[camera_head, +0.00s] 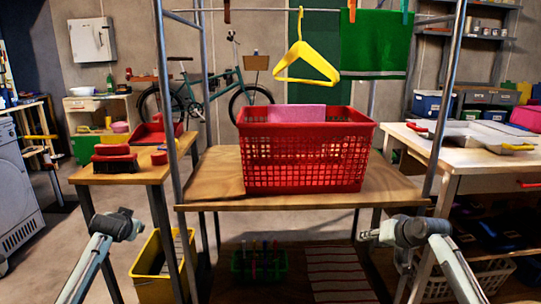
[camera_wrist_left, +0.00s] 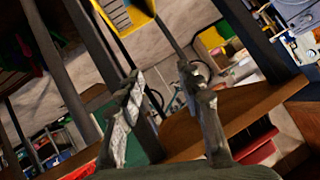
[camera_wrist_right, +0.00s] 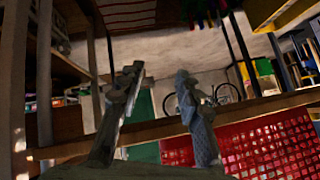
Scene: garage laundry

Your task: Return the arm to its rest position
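My right gripper (camera_head: 368,236) is in front of the table's right front, below the tabletop edge. In the right wrist view its two fingers (camera_wrist_right: 160,100) stand apart with nothing between them. My left gripper (camera_head: 122,212) is at the left, in front of the small side table. In the left wrist view its fingers (camera_wrist_left: 160,95) are also apart and empty. A red basket (camera_head: 305,155) stands on the wooden table (camera_head: 300,200), with a pink cloth (camera_head: 297,113) showing above its rim. The basket also shows in the right wrist view (camera_wrist_right: 245,150).
A yellow hanger (camera_head: 306,65) and green towel (camera_head: 376,42) hang from the rail above. Metal posts (camera_head: 177,120) frame the table. A yellow bin (camera_head: 148,270) stands below left. A side table (camera_head: 120,178) with red brushes and a white workbench (camera_head: 470,155) flank it.

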